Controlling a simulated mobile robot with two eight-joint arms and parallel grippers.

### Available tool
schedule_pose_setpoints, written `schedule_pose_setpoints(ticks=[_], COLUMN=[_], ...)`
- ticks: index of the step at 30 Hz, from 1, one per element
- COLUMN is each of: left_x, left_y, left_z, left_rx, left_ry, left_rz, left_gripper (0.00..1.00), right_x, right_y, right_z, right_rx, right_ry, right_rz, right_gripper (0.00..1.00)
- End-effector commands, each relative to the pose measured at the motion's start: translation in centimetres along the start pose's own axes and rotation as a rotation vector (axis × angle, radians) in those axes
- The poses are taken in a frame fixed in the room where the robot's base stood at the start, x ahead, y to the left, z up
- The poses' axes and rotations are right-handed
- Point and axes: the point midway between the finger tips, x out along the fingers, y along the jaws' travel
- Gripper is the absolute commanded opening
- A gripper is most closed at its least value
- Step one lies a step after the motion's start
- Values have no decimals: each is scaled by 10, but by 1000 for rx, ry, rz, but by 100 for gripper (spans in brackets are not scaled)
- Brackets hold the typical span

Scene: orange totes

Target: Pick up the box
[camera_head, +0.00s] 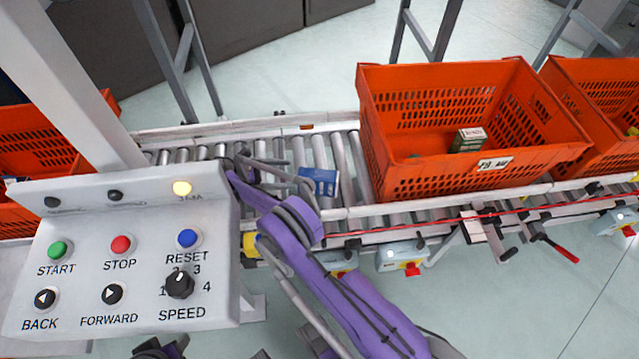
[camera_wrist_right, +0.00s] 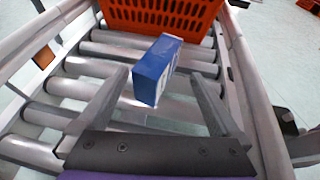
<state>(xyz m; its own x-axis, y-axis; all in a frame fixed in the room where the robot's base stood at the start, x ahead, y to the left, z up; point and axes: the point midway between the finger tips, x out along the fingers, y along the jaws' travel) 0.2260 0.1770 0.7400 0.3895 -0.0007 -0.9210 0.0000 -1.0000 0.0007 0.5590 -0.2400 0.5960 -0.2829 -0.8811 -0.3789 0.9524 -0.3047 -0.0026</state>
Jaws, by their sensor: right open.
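A small blue box (camera_head: 320,181) with white markings rests on the metal rollers of the conveyor, left of the large orange tote. In the right wrist view the blue box (camera_wrist_right: 155,72) stands tilted in the picture, between and just beyond the fingertips. My right gripper (camera_head: 292,172) reaches in over the conveyor from the purple arm, to the left of the box. In the wrist view the right gripper (camera_wrist_right: 160,80) has its two fingers spread apart, with a gap showing on both sides of the box.
An orange tote (camera_head: 470,165) on the conveyor holds a small green-and-white box (camera_head: 468,139). More totes stand at the far right (camera_head: 590,110) and far left (camera_head: 50,150). A white control panel (camera_head: 130,255) with a post stands at the left. Conveyor rails border the rollers.

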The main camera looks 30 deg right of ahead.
Motion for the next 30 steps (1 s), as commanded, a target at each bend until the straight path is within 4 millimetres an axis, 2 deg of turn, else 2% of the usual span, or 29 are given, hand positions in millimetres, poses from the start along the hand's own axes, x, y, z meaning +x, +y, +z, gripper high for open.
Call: schedule_pose_setpoints(ticks=[4,14,21,24,30], left_x=[0,1,2,3,2], left_y=[0,0,0,0,0], left_z=[0,0,1,1,1], left_rx=[0,0,0,0,0], left_ry=[0,0,-1,-1,-1], left_rz=[0,0,0,0,0], left_gripper=[50,50,50,50,50], right_x=[26,51,87,95,95], right_y=[0,0,0,0,0], right_z=[2,1,1,1,1], right_rx=[1,3,2,2,2], right_ry=[0,2,2,3,3], right_rz=[-2,-1,-2,0,1], right_gripper=[100,100,100,100,100])
